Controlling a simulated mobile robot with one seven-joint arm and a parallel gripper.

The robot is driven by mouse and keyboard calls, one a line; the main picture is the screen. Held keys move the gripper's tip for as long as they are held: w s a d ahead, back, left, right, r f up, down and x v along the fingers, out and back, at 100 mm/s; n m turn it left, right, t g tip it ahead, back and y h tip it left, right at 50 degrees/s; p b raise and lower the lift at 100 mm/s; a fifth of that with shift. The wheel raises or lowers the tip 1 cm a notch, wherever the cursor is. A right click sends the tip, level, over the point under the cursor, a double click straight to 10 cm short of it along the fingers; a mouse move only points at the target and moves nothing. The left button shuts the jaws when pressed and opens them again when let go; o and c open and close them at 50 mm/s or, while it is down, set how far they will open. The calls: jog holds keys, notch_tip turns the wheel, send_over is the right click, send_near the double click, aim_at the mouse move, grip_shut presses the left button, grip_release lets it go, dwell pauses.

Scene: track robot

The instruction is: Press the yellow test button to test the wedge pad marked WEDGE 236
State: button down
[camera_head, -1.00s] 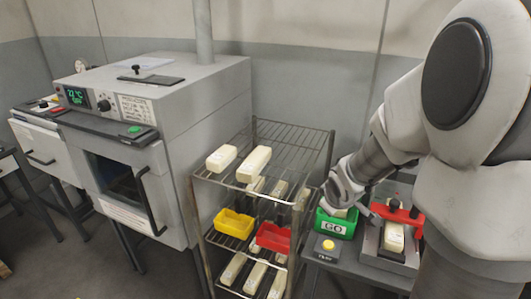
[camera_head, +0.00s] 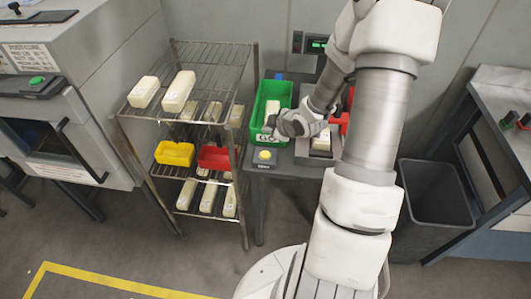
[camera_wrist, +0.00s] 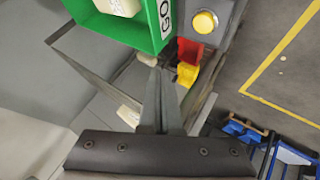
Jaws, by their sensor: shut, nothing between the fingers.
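The yellow test button (camera_head: 264,155) sits on a small dark box at the front left of the bench; it also shows in the wrist view (camera_wrist: 204,21). My gripper (camera_head: 275,130) is at the front of the green GO bin, just behind the button in the head view. In the wrist view its fingers (camera_wrist: 160,75) are together and empty, apart from the button. A cream pad (camera_head: 321,141) sits in the test fixture, partly hidden by my arm. Another cream pad (camera_head: 272,107) lies in the green bin (camera_head: 262,97). No WEDGE 236 marking is readable.
A wire rack (camera_head: 175,62) with several cream pads, a yellow bin (camera_head: 174,153) and a red bin (camera_head: 214,158) stands left of the bench. A dark waste bin (camera_head: 437,192) stands right.

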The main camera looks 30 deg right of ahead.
aim_at(268, 156)
jog(key=shift+f, duration=0.1)
notch_tip(268, 156, down, 9)
jog(key=b, duration=0.7)
jog(key=shift+b, duration=0.3)
dwell(1.6)
jog(key=shift+f+b, duration=0.25)
jog(key=shift+b, duration=0.25)
jog(key=shift+f+b, duration=0.4)
dwell(0.4)
jog(key=shift+r, duration=0.1)
dwell(0.3)
jog(key=shift+r+p, duration=0.65)
jog(key=shift+r, duration=0.1)
jog(key=shift+r+p, duration=2.05)
jog(key=shift+r, duration=0.4)
